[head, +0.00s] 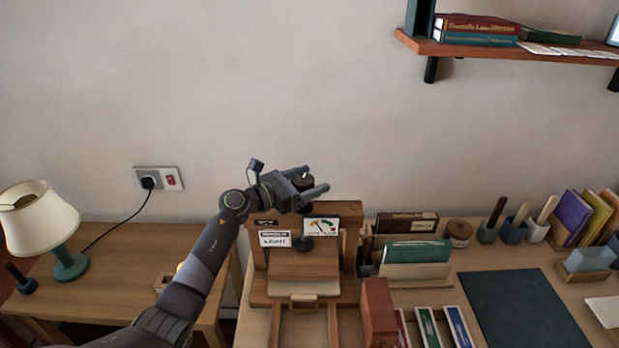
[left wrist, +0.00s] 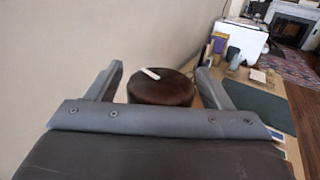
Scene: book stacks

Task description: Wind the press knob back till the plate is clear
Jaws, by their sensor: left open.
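The press (head: 259,297) is a wooden frame at the left end of the desk, with a gauge dial (head: 322,227) and labels on its crossbeam. The dark brown round press knob (head: 303,182) sits on top; in the left wrist view the knob (left wrist: 160,90) shows a pale mark on its top. My left gripper (head: 317,180) is open, with its fingers on either side of the knob. In the left wrist view my left gripper (left wrist: 160,80) shows a gap between each finger and the knob. The plate's height is hard to tell. My right gripper is out of view.
A red block (head: 377,310) and several coloured books stand right of the press, with a file holder (head: 415,270) behind. A dark mat (head: 522,308) lies farther right. A lamp (head: 40,225) stands on the left table. A shelf (head: 510,50) hangs upper right.

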